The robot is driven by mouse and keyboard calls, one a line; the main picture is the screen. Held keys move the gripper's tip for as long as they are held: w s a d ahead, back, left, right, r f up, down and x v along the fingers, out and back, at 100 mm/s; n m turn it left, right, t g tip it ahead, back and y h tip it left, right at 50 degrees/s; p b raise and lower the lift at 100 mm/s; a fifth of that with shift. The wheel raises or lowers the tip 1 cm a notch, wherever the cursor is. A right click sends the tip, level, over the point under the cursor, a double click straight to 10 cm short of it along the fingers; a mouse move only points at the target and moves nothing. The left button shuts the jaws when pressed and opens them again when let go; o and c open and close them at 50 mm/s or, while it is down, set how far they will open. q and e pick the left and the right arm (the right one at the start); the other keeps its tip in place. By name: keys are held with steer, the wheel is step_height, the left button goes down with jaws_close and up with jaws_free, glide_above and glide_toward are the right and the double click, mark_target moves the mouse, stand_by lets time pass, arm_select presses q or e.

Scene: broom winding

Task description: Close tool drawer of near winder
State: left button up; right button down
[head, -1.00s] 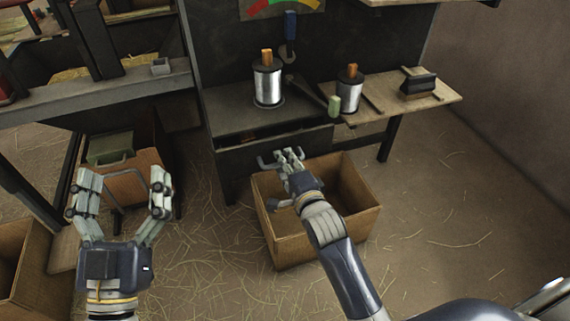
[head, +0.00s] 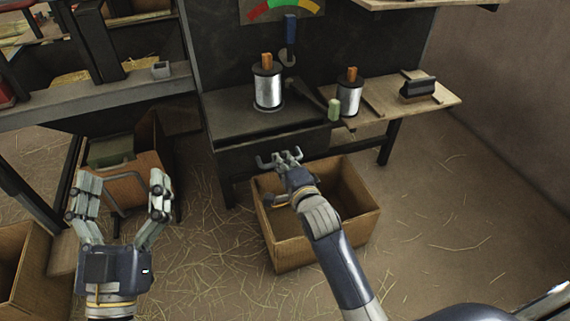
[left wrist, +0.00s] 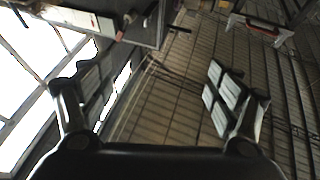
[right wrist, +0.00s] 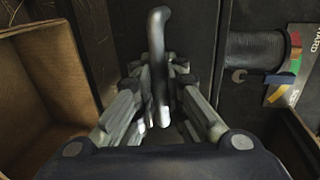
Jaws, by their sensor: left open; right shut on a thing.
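The near winder (head: 225,115) is a dark bench with a wire spool on its top. Its tool drawer (head: 240,160) is a dark front under the bench top, and no open gap shows above it now. My right gripper (head: 281,160) is at the drawer front, above a cardboard box. In the right wrist view its fingers (right wrist: 160,110) are shut around a grey curved handle (right wrist: 158,45); the fingers hide part of it. My left gripper (head: 120,200) is open and empty at the left, away from the drawer. The left wrist view shows its spread fingers (left wrist: 155,105).
An open cardboard box (head: 325,235) stands on the floor below the drawer. A side shelf (head: 440,98) holds a second spool (head: 349,93) and a dark block (head: 418,87). Another box (head: 22,265) is at the far left. The straw-strewn floor at right is clear.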

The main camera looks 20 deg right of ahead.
arm_select(q)
steer(key=shift+w+f+g+y, duration=0.15)
steer(key=shift+w+f+g, duration=0.1)
steer(key=shift+f, duration=0.25)
steer(key=shift+w+f+g+y, duration=0.15)
steer(key=shift+f+g, duration=0.1)
steer(key=shift+f, duration=0.2)
arm_select(e)
steer(key=x, duration=0.2)
steer(key=shift+w+r, duration=0.15)
steer(key=shift+w, duration=0.3)
steer(key=c, duration=1.7)
jaws_free()
steer(key=shift+s, duration=0.1)
steer(key=v, duration=1.1)
steer(key=shift+s+r, duration=0.1)
steer(key=shift+s, duration=0.3)
